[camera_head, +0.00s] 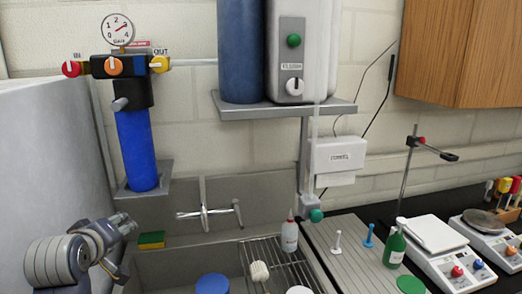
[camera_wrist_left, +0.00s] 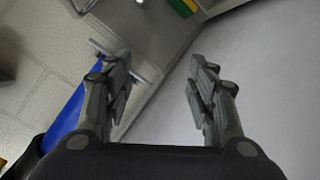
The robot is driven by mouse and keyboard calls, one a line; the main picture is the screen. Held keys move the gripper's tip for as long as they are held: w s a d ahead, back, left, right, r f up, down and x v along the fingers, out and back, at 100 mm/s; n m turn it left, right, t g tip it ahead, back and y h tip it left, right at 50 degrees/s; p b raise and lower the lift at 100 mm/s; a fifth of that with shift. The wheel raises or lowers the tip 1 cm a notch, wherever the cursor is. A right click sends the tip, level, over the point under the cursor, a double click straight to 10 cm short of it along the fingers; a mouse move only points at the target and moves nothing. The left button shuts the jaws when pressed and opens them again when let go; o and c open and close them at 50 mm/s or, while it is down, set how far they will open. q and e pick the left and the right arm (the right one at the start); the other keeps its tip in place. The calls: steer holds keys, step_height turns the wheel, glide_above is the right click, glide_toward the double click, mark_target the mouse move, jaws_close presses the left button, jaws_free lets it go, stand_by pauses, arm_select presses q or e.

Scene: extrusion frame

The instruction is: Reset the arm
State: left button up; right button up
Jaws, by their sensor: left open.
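My left arm comes in from the lower left in the head view, and its gripper (camera_head: 120,240) is in front of the sink's left end, beside a white-grey block. In the left wrist view the left gripper (camera_wrist_left: 160,85) has its two fingers well apart with nothing between them. A pale grey surface lies behind the fingers. The blue filter cylinder (camera_head: 137,150) is above the gripper in the head view, and a blue part shows by the left finger in the wrist view. My right gripper is not in view.
A sink with a faucet (camera_head: 205,210) and a green-yellow sponge (camera_head: 151,240) lies right of the gripper. A wire rack (camera_head: 285,262) holds a white bottle (camera_head: 289,236). A green bottle (camera_head: 395,247) and balances (camera_head: 445,255) stand further right. A shelf (camera_head: 285,106) juts from the wall.

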arm_select(q)
steer(key=s+d+f+m+g, duration=0.1)
steer(key=s+d+f+m, duration=0.15)
steer(key=f, duration=0.45)
steer(key=s+d+f+m+g, duration=0.1)
steer(key=s+f+m, duration=0.1)
steer(key=s+f, duration=0.3)
steer(key=s+d+f+m+g+h, duration=0.25)
steer(key=s+d+f+m, duration=0.2)
steer(key=s+f, duration=0.65)
steer(key=s+d+f+m+g+h, duration=0.1)
steer(key=s+d+f+m+g, duration=0.3)
steer(key=s+f, duration=0.7)
steer(key=s+f+g+b, duration=0.1)
steer(key=s+f+b, duration=0.15)
steer(key=f, duration=1.25)
steer(key=s+f+b, duration=0.1)
steer(key=f+b, duration=0.2)
steer(key=f, duration=1.1)
steer(key=s+a+f+b, duration=0.1)
steer(key=s+f+b, duration=0.1)
steer(key=s+f, duration=0.6)
steer(key=s+a+f+g+b, duration=0.1)
steer(key=s+f+b, duration=0.1)
steer(key=s+f, duration=0.7)
step_height(320, 180, down, 4)
steer(key=shift+a+r+b, duration=0.1)
steer(key=shift+a+b, duration=0.2)
steer(key=shift+b, duration=0.05)
